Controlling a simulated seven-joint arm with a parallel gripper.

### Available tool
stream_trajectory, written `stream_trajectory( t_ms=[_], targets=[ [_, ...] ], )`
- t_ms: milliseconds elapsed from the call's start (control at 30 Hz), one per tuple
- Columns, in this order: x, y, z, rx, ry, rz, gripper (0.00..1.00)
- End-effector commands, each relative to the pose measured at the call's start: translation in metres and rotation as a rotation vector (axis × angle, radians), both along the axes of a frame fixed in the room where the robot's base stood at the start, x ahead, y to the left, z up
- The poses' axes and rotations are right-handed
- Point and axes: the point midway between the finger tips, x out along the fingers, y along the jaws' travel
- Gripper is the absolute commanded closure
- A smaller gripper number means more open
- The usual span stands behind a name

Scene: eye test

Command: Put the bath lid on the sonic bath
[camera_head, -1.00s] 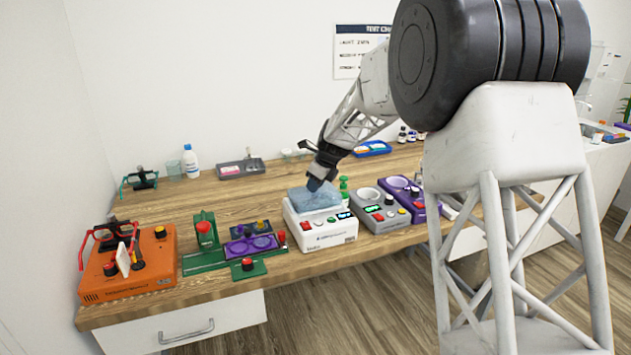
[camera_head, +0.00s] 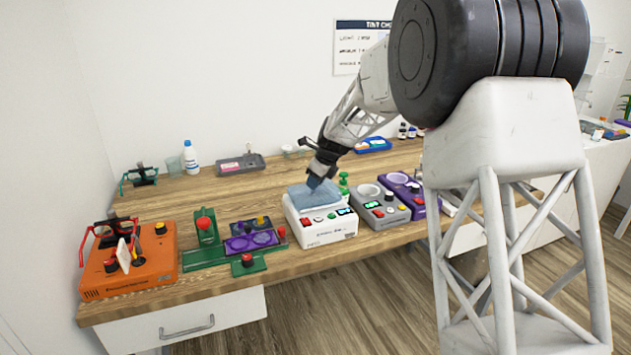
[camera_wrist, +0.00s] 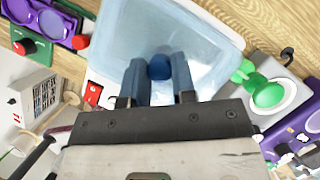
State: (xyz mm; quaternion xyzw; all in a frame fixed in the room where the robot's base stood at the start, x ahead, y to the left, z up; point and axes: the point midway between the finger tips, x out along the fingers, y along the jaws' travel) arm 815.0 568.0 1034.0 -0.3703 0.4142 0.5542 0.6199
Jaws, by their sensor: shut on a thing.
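The sonic bath (camera_head: 330,232) is a white box with a red button and a lit green display, on the bench's front middle. The bath lid (camera_head: 299,197) is translucent pale blue and lies over the top of the bath, roughly level. It fills the upper middle of the wrist view (camera_wrist: 207,42). My gripper (camera_head: 314,184) points down onto the lid. In the wrist view its blue fingers (camera_wrist: 159,78) are shut on the lid's dark blue knob (camera_wrist: 160,66). I cannot tell whether the lid's rim touches the bath all round.
A grey device (camera_head: 383,212) and a purple device (camera_head: 412,193) stand close on the right, with a green object (camera_head: 343,183) beside the bath. Left are a purple two-ring holder (camera_head: 250,243), a green stand (camera_head: 206,229) and an orange box (camera_head: 130,268).

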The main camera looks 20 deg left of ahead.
Motion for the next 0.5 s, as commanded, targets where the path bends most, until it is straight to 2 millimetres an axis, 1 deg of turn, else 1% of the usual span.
stream_trajectory(
  t_ms=[500],
  targets=[
    [0.0000,0.0001,-0.0041,0.000,0.000,0.000,0.99]
  ],
)
